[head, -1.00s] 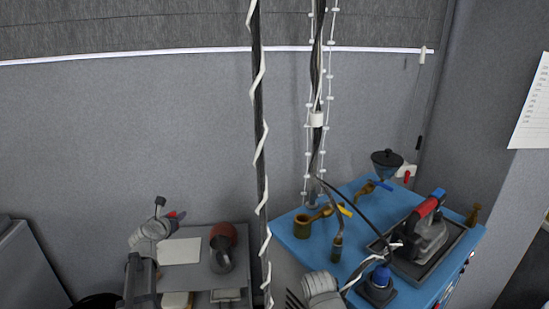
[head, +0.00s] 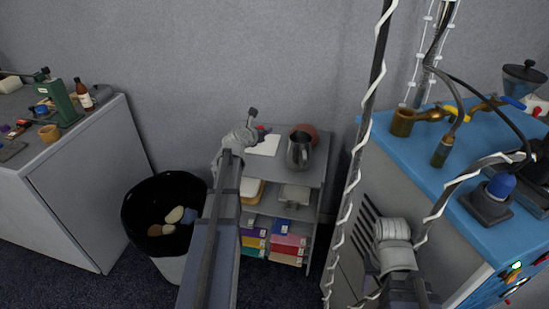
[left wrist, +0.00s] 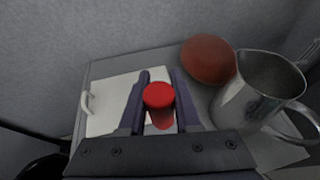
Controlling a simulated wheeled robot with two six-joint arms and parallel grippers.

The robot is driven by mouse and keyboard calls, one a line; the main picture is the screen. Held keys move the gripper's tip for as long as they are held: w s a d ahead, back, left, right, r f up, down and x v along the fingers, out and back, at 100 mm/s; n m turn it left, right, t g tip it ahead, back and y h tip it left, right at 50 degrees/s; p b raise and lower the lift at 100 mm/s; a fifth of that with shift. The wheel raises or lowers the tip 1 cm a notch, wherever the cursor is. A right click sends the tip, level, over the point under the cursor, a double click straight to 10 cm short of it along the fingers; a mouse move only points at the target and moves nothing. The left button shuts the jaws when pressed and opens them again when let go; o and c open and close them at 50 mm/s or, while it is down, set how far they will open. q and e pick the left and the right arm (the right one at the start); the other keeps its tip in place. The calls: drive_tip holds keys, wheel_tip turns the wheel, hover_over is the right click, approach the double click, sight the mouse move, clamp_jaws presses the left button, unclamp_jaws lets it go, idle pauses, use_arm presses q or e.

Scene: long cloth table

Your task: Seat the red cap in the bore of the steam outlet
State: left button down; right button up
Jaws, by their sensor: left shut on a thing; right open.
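My left gripper (head: 254,122) is shut on the red cap (left wrist: 159,97), which stands between its two dark fingers in the left wrist view. The cap is above the small grey shelf, over a white sheet. My right gripper (head: 388,229) is low beside the blue bench, its fingers hardly visible. Brass fittings on the bench include a wide cup-like one (head: 402,122) and a hose nozzle (head: 442,151). I cannot tell which is the steam outlet; no bore shows clearly.
The grey shelf (head: 318,170) holds a steel pitcher (head: 299,152) and a reddish-brown round thing (left wrist: 208,60). A black-lined bin (head: 140,205) and a grey cabinet (head: 75,200) stand left. A cable-wrapped pole (head: 372,95) rises between shelf and blue bench (head: 385,145).

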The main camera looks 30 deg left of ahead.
sight(265, 157)
use_arm(q)
drive_tip(key=shift+f, duration=0.1)
wheel_tip(265, 157, down, 10)
drive_tip(key=b, duration=0.9)
drive_tip(key=shift+b, duration=0.4)
drive_tip(key=shift+f, duration=0.1)
drive_tip(key=c, duration=0.6)
unclamp_jaws()
drive_tip(key=shift+r, duration=0.25)
drive_tip(key=p+v, duration=0.4)
drive_tip(key=v, duration=0.8)
drive_tip(key=shift+p, duration=0.3)
